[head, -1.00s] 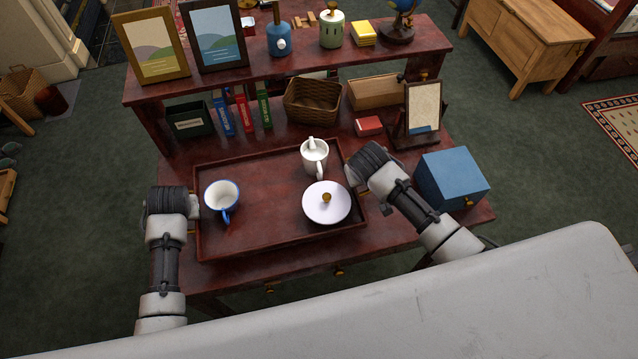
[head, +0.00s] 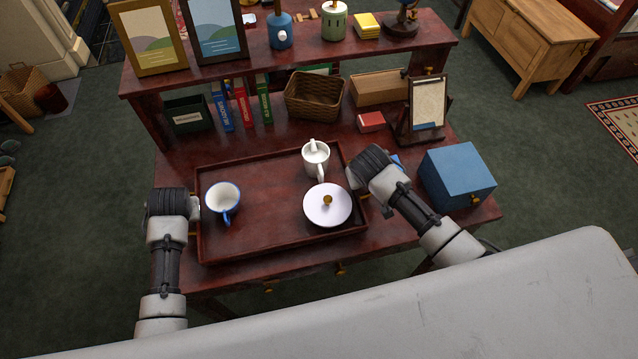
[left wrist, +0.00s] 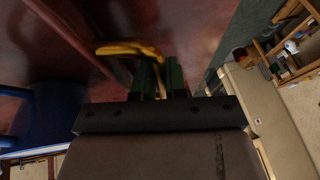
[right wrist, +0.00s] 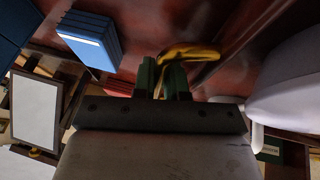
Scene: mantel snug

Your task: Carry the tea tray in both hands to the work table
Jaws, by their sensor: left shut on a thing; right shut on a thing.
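The tea tray (head: 262,247) is dark red-brown wood with a low rim, level in the head view over the matching desk (head: 275,275). I cannot tell how far it is off the desktop. My left gripper (head: 195,207) is shut on the tray's left brass handle (left wrist: 130,48). My right gripper (head: 354,181) is shut on its right brass handle (right wrist: 190,51). The fingers hide parts of both handles.
A blue box (head: 458,175) stands just right of my right gripper. Green carpet (head: 75,220) lies open at left.

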